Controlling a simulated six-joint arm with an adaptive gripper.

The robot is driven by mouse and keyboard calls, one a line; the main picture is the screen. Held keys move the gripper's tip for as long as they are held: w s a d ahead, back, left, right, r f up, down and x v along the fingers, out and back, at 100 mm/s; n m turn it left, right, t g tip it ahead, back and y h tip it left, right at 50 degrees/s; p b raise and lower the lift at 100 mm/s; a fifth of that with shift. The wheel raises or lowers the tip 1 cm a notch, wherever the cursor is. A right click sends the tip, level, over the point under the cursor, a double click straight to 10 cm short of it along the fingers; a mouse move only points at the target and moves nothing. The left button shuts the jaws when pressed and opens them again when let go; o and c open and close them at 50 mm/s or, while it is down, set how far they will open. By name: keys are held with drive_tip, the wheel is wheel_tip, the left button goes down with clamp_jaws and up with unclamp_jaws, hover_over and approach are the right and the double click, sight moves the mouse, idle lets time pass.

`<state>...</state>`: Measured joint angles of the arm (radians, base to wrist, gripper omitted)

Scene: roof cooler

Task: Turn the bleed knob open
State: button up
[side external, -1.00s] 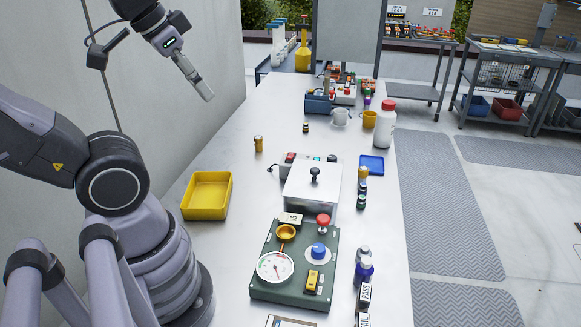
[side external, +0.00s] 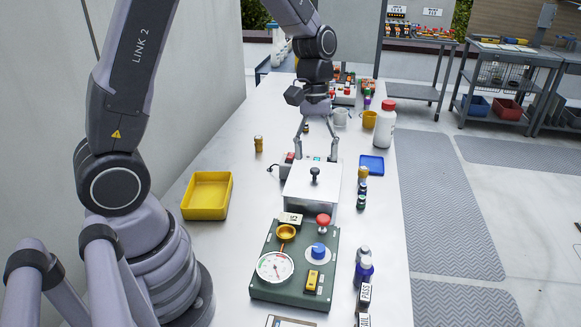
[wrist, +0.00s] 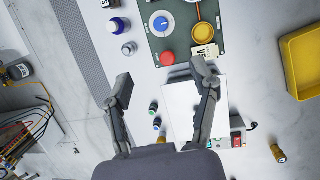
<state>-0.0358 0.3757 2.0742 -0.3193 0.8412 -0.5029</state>
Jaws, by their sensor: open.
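The green panel (side external: 262,287) lies on the near part of the bench. It carries a blue knob (side external: 319,250) on a white disc; I take this as the bleed knob, though no readable label confirms it. The knob also shows near the top of the wrist view (wrist: 161,22). A red mushroom button (side external: 323,220), a gauge (side external: 275,267), a yellow round part (side external: 286,231) and a yellow switch (side external: 312,280) share the panel. My gripper (side external: 315,158) is open and empty, pointing down by the far side of the white box, away from the knob.
The white box (side external: 303,184) with a black-knobbed top stands between my gripper and the panel. Small bottles (side external: 363,272) stand right of the panel. A yellow tray (side external: 184,208) is at left, a blue tray (side external: 372,164) at right. Bare bench lies between yellow tray and panel.

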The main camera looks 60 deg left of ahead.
sight(319, 248)
drive_tip(key=d+f+n, duration=0.1)
drive_tip(key=f, duration=0.6)
drive_tip(key=s+d+f+g, duration=0.1)
drive_tip(key=d+f, duration=0.1)
drive_tip(key=f, duration=0.5)
drive_tip(key=d+f+n, duration=0.1)
drive_tip(key=f, duration=0.6)
drive_tip(key=shift+s+d+n+g+h, duration=0.25)
drive_tip(key=shift+d+n+g+h, duration=0.05)
drive_tip(key=shift+d+g+h, duration=0.1)
clamp_jaws()
